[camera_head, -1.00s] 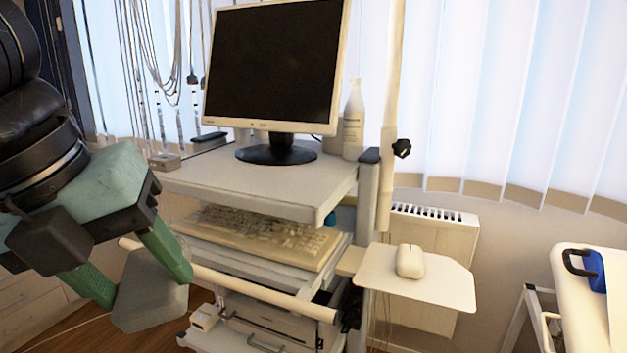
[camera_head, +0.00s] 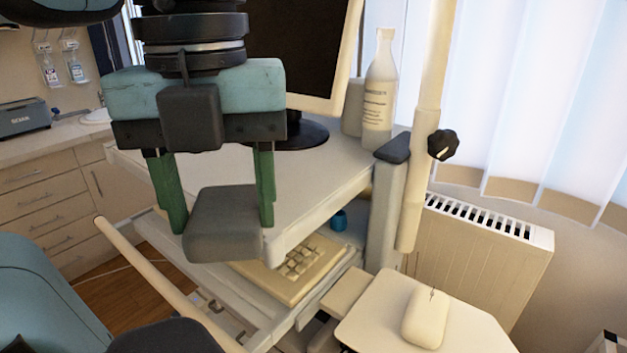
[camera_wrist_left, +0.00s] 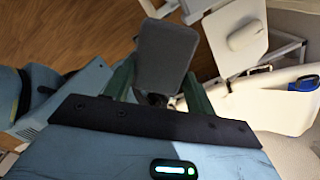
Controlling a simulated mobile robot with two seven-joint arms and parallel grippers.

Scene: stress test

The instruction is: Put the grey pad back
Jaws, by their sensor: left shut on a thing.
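The grey pad (camera_head: 232,226) is a dark grey block with rounded corners. My left gripper (camera_head: 222,218) is shut on it, with its green fingers at the pad's two sides. In the head view the pad hangs in front of the cart's upper shelf (camera_head: 320,185) and covers part of its front edge. The pad (camera_wrist_left: 166,52) also shows between the fingers in the left wrist view, above the wood floor. Whether the pad touches the cart cannot be told. My right gripper is not in view.
A monitor (camera_head: 312,50) and a white bottle (camera_head: 379,85) stand on the upper shelf. A keyboard (camera_head: 295,272) lies below it. A white mouse (camera_head: 425,316) rests on a side tray (camera_head: 380,315). A pale rail (camera_head: 150,270) runs along the cart's front. A radiator (camera_head: 480,250) stands behind.

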